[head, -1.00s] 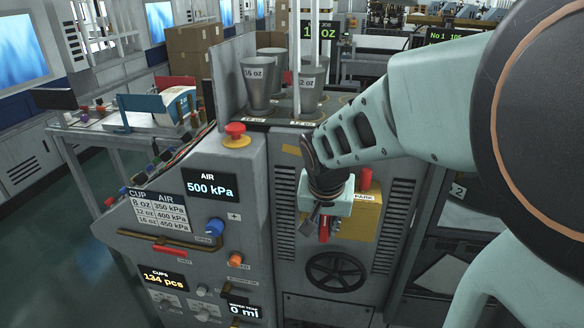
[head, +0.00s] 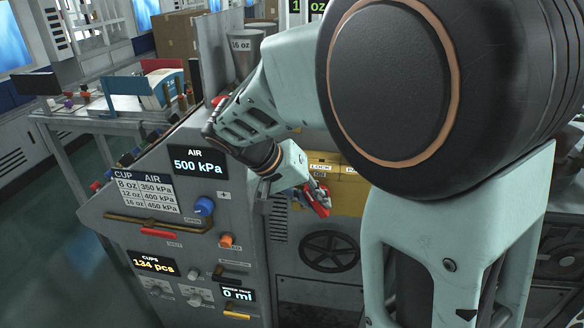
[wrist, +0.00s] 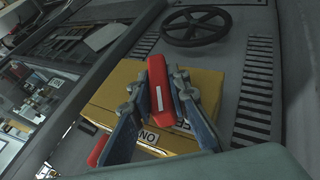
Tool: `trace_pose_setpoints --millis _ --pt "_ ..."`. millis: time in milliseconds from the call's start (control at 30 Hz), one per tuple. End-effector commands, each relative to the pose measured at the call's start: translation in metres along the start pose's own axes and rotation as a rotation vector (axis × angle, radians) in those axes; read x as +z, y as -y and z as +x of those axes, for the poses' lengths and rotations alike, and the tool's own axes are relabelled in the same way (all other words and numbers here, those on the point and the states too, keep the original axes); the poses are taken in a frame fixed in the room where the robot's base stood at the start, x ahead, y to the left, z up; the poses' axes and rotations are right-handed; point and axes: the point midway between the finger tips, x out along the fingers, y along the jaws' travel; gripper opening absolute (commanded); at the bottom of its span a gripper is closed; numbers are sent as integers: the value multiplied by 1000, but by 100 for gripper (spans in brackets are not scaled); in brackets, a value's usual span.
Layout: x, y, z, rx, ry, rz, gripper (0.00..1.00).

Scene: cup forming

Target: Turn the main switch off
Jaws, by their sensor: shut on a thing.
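The main switch shows as a red handle with a white stripe (head: 317,203) on the front of a yellow box (head: 347,190) on the grey machine. In the head view the handle slants down to the right. My gripper (head: 312,194) reaches it from the upper left and is shut on it. In the wrist view the red handle (wrist: 158,88) lies between the two fingers of my gripper (wrist: 165,95), with the yellow box (wrist: 115,92) behind. Labels on the box, one reading LOCK, are partly covered. My arm hides part of the box.
A black handwheel (head: 330,250) sits below the box. To the left are the air display (head: 198,166), a blue knob (head: 204,206) and an orange knob (head: 226,240). A red emergency button (head: 219,101) stands close to my wrist. A 16 oz cup (head: 246,52) stands above.

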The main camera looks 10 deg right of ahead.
Motion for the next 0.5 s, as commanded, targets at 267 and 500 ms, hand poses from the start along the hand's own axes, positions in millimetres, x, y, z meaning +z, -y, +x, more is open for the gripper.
trace_pose_setpoints --millis 267,500 --pt "-2 5 1 244 -9 -104 0" --pt "-2 6 1 455 -9 -192 0"
